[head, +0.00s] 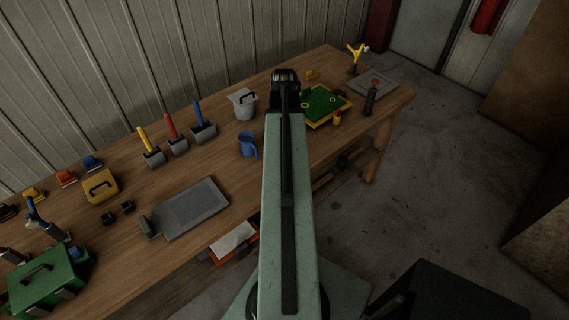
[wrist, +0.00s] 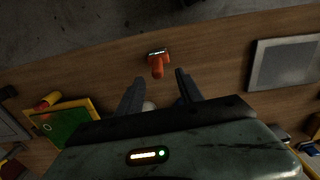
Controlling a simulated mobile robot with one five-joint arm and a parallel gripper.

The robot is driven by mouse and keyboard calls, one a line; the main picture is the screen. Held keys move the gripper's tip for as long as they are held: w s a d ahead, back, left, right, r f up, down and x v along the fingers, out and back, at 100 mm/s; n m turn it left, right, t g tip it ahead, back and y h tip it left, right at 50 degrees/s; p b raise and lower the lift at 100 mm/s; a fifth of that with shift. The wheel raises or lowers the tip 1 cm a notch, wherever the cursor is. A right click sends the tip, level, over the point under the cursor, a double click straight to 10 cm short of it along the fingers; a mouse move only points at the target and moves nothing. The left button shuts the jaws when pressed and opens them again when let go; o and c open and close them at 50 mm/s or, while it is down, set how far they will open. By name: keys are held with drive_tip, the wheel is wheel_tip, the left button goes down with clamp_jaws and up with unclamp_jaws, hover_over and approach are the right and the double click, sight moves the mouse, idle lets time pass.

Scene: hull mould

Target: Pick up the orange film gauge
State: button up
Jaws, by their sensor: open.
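The orange film gauge (wrist: 157,61) lies on the wooden bench in the wrist view. It has a wide head with a dark and pale edge, near the bench's edge, and a short handle pointing towards my gripper. My gripper (wrist: 158,75) is open, its two dark fingers spread with the handle's end in line with the gap between their tips. No contact shows, and I cannot tell the height above the bench. In the head view my arm covers this area, so the gauge and the fingers are hidden there.
The bench (head: 310,160) bears a green board in a yellow tray (head: 323,104), a blue mug (head: 248,144), a grey pot (head: 243,104) and a grey slab (head: 192,208). In the wrist view, the tray (wrist: 88,108) is left and the slab (wrist: 284,62) right; bare wood surrounds the gauge.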

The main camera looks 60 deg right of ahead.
wheel_tip(320, 180, down, 8)
drive_tip(key=b, duration=0.8)
drive_tip(key=shift+s+d, duration=0.1)
drive_tip(key=shift+d, duration=0.05)
drive_tip(key=shift+r, duration=0.1)
drive_tip(key=shift+c, duration=0.3)
clamp_jaws()
